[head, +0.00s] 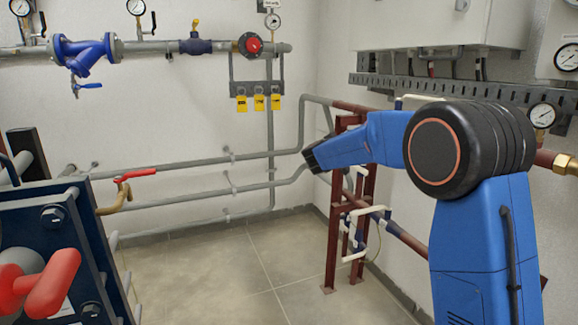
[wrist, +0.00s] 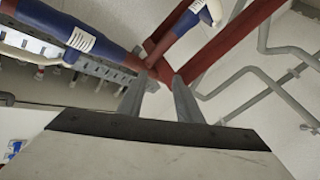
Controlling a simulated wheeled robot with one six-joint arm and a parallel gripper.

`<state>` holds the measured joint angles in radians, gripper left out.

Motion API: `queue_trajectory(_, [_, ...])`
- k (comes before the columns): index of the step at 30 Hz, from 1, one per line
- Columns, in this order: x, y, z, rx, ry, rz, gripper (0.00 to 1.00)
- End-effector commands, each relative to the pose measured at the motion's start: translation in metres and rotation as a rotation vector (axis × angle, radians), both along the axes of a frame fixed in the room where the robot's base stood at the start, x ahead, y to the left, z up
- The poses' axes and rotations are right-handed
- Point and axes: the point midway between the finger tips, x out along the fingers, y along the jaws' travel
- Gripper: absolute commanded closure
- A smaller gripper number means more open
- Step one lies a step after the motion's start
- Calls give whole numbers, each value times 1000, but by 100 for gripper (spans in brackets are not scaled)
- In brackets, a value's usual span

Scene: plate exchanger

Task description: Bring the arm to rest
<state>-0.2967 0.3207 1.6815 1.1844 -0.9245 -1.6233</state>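My arm shows in the head view on the right, its blue upper link rising to a black joint and its forearm reaching left to a dark end. The gripper fingers cannot be made out in the head view. In the wrist view my gripper (wrist: 163,82) shows two grey fingers standing apart. Nothing is held between them; a dark red frame shows in the background beyond the gap.
A dark red stand (head: 348,205) with white-handled pipework is behind my forearm. A plate exchanger (head: 60,235) with a red handle (head: 48,285) is at left. Grey pipes (head: 190,165) run along the wall. The tiled floor (head: 230,265) between is clear.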

Motion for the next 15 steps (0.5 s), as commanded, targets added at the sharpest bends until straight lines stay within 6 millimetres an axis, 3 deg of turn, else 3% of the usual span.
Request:
queue_trajectory(1, [-10, -1, 13, 25, -15, 49, 68])
queue_trajectory(7, [-48, 7, 40, 134, -27, 246, 68])
queue_trajectory(15, [-122, 18, 48, 280, 46, 464, 68])
